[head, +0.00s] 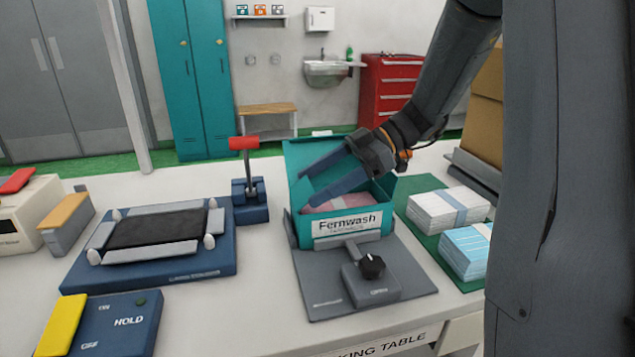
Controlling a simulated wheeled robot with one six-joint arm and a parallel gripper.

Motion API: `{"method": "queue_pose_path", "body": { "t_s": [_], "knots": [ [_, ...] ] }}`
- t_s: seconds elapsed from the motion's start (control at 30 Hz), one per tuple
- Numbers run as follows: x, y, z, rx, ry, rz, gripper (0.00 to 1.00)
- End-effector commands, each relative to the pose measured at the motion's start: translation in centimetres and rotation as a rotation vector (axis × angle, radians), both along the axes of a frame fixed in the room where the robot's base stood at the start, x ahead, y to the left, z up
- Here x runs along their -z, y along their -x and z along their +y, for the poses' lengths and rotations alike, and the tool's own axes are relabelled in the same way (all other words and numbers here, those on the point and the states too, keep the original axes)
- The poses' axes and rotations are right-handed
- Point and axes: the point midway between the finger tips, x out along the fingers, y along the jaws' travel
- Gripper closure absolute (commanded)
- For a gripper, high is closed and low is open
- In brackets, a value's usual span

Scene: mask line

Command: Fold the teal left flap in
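An open teal box (386,191) with a white "Fernwash" label (347,223) on its front sits on a grey fixture plate. Something pink (345,201) lies inside it. A teal panel (306,156) stands up at the box's back left, partly behind my gripper; I cannot tell whether it is the left flap or the back one. My gripper (308,189) reaches in from the upper right, its two blue-grey fingers apart with nothing between them. The fingers cross over the box opening, tips towards its left side. I cannot tell whether they touch the box.
A black-knobbed clamp (371,266) stands before the box. A red-handled lever (246,168) and a blue tray fixture (150,265) stand left. Paper-banded stacks (447,208) lie on a green mat at right. Bare white table (235,320) shows at front left.

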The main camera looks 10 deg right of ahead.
Motion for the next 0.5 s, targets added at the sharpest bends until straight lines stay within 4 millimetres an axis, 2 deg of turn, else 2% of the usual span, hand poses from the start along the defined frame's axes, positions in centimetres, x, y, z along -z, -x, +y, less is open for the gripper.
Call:
{"method": "queue_pose_path", "body": {
  "t_s": [0.03,0.1,0.37,0.5],
  "knots": [
    [0.0,0.0,0.0,0.0,0.0,0.0,0.16],
    [0.0,0.0,0.0,0.0,0.0,0.0,0.1],
    [-0.1,0.0,-0.1,0.0,-0.001,0.0,0.1],
    [-0.6,0.0,-1.0,0.0,-0.001,-0.001,0.1]
  ]
}}
